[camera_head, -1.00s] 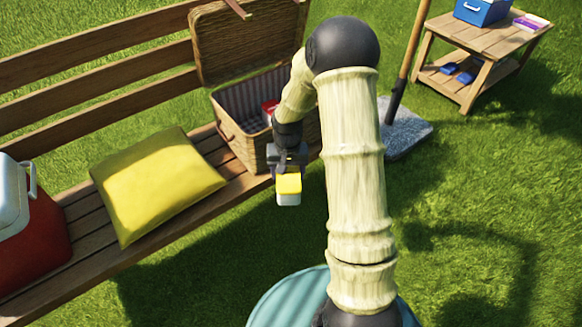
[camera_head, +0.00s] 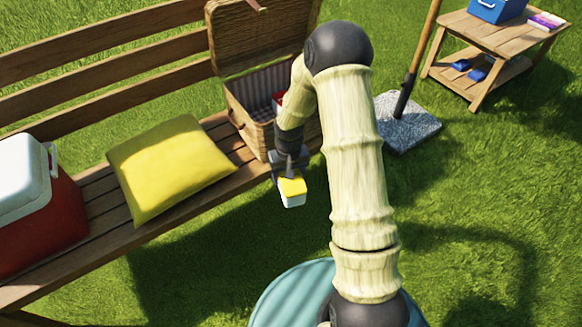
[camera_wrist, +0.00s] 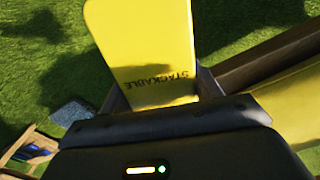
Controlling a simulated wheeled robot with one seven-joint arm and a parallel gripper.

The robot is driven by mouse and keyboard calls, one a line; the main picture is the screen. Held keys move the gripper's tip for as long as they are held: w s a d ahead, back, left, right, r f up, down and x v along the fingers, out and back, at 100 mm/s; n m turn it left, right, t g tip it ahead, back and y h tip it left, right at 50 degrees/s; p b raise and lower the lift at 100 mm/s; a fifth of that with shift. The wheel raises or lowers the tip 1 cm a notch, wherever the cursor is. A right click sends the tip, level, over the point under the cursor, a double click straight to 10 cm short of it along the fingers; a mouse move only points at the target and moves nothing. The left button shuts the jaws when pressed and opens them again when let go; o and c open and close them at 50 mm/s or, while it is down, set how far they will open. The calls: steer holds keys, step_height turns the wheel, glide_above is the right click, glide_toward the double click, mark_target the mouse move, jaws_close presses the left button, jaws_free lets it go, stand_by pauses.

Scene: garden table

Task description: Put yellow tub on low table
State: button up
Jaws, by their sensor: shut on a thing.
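The yellow tub (camera_head: 292,191) has a yellow lid and a pale body. My gripper (camera_head: 289,176) is shut on it and holds it in the air in front of the bench, beside the picnic basket. In the wrist view the yellow lid (camera_wrist: 150,50) with the word "STACKABLE" fills the upper middle, and the dark gripper body (camera_wrist: 165,135) hides what lies below it. The low wooden table (camera_head: 505,42) stands on the grass at the top right, with a slatted top and a lower shelf. It is far from my gripper.
The table top holds a blue cooler (camera_head: 497,10) and a pink-purple box (camera_head: 546,21); blue items (camera_head: 477,74) lie on its shelf. A pole in a stone base (camera_head: 406,125) stands before it. The bench carries an open basket (camera_head: 250,110), a yellow cushion (camera_head: 168,165) and a red cooler (camera_head: 40,215).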

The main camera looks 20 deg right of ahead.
mark_target(291, 182)
steer(key=shift+a+r+p, duration=0.3)
steer(key=shift+r+p, duration=0.35)
steer(key=shift+p, duration=0.5)
steer(key=shift+s+r+p, duration=0.2)
steer(key=shift+r+p, duration=0.1)
steer(key=shift+p, duration=0.65)
steer(key=p, duration=0.2)
steer(key=r+p, duration=0.1)
steer(key=p, duration=0.2)
steer(key=shift+s+d+r+p, duration=0.1)
steer(key=shift+s+d+p, duration=0.2)
steer(key=shift+s, duration=0.1)
steer(key=s+r+p, duration=0.2)
steer(key=p, duration=0.8)
steer(key=shift+s+a+r+p, duration=0.15)
steer(key=shift+s+r+p, duration=0.1)
steer(key=shift+p, duration=0.05)
steer(key=s+r+p, duration=0.1)
steer(key=p, duration=0.2)
steer(key=s+p, duration=0.1)
steer(key=p, duration=0.3)
steer(key=shift+s+d+r, duration=0.2)
steer(key=shift+r, duration=0.2)
steer(key=shift+s+f+p, duration=0.15)
steer(key=shift+f+p, duration=0.05)
steer(key=shift+p, duration=0.1)
steer(key=shift+d, duration=0.25)
